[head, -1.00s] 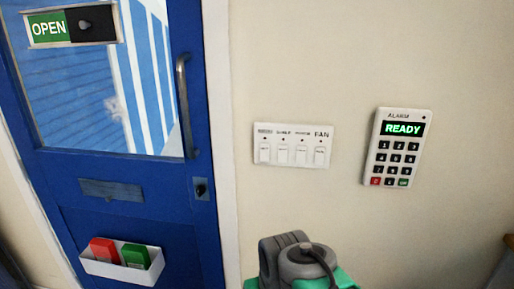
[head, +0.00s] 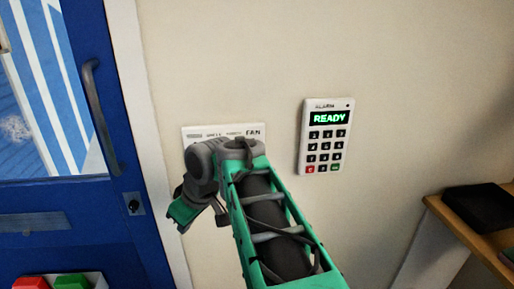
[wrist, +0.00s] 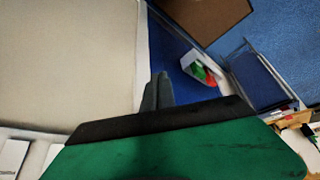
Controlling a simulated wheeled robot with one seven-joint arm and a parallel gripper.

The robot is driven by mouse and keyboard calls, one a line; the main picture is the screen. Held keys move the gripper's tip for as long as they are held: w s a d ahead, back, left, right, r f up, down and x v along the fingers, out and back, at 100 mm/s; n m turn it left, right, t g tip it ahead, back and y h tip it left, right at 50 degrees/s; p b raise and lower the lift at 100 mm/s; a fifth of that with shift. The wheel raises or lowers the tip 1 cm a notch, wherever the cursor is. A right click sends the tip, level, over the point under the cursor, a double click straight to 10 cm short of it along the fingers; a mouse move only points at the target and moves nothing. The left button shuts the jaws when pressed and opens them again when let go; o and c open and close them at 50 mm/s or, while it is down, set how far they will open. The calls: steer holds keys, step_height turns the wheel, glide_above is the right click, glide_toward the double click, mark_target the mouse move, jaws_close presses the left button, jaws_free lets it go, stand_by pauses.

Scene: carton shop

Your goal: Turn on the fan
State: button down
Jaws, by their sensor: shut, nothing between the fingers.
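The white switch panel (head: 222,131) is on the cream wall right of the blue door. Only its top strip shows in the head view, with the FAN label at its right end. My arm hides the switches there. In the wrist view, white switch rockers (wrist: 12,156) show at the lower left edge. My gripper (wrist: 157,90) shows its two grey fingers together and empty, near the wall and to the right of those rockers. I cannot tell whether it touches the panel, or which way the fan switch is set.
The alarm keypad (head: 325,136), reading READY, is on the wall right of the panel. The blue door (head: 60,200) with its handle is at left. A wooden shelf (head: 470,235) holds a dark object at right.

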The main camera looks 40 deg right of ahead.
steer(key=d+r+n+t+p, duration=0.1)
steer(key=d+r+n+p, duration=0.2)
steer(key=d+r, duration=0.95)
steer(key=s+d+r+n+p, duration=0.1)
steer(key=s+d+r+n, duration=0.2)
steer(key=s+d, duration=0.4)
steer(key=d+r, duration=0.1)
steer(key=d, duration=0.2)
steer(key=shift+s+d+t+h, duration=0.3)
steer(key=shift+s+t+h, duration=0.1)
steer(key=shift+r, duration=0.1)
steer(key=w+d+f, duration=0.1)
steer(key=w+f, duration=0.7)
steer(key=w, duration=0.1)
steer(key=shift+d+f, duration=0.35)
steer(key=shift+b, duration=0.35)
